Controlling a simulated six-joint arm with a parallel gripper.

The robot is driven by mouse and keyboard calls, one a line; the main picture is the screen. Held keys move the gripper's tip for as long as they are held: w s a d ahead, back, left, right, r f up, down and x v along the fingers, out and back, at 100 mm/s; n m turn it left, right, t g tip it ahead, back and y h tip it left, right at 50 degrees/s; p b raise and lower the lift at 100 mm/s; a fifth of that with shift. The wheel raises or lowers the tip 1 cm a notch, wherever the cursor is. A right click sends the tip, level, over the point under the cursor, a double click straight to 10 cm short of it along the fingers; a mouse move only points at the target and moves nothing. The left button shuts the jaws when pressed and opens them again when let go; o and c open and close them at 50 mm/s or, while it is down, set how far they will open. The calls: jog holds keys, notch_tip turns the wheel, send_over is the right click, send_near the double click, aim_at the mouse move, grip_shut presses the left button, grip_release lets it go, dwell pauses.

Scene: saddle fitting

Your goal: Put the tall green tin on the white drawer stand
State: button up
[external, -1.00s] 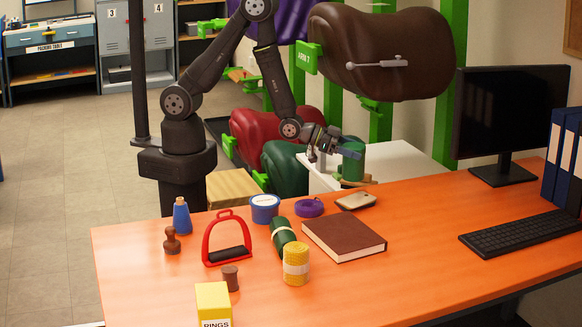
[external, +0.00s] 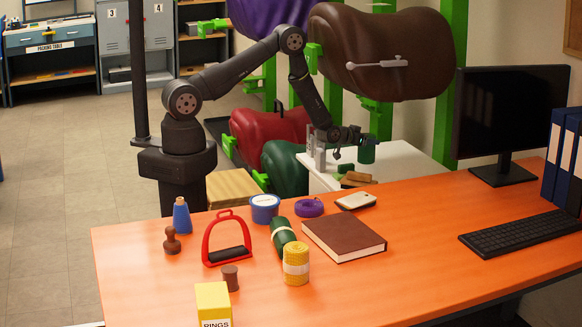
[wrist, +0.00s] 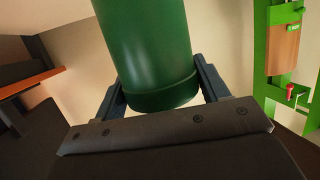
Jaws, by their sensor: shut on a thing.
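The tall green tin (external: 367,151) is held by my gripper (external: 357,140). In the wrist view the tin (wrist: 150,45) fills the upper middle, with a jaw on each side of it, and its top runs out of the frame. The white drawer stand (external: 405,160) is behind the orange table. In the external view the tin shows upright against the stand's white top. I cannot tell whether its base touches that top or hangs above it.
Brown wooden pieces (external: 357,180) lie at the front of the stand, near the tin. A metal-grey object (external: 316,153) stands at its left edge. The brown saddle (external: 385,50) hangs above the stand. A phone (external: 356,201) and book (external: 343,237) lie on the table.

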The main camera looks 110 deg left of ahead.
jog(key=shift+n+g+y, duration=0.3)
jog(key=shift+n+g, duration=0.3)
jog(key=shift+s+a+f, duration=0.8)
jog(key=shift+a+f, duration=0.2)
jog(key=shift+a, duration=0.1)
jog(key=shift+s+a+f, duration=0.8)
jog(key=shift+a+f, duration=0.15)
jog(key=shift+a, duration=0.15)
jog(key=shift+s+a+f, duration=0.8)
jog(key=shift+a+f, duration=0.2)
jog(key=shift+a, duration=0.1)
jog(key=shift+f, duration=0.1)
jog(key=o, duration=1.3)
jog(key=v, duration=1.2)
jog(key=shift+w+d, duration=0.1)
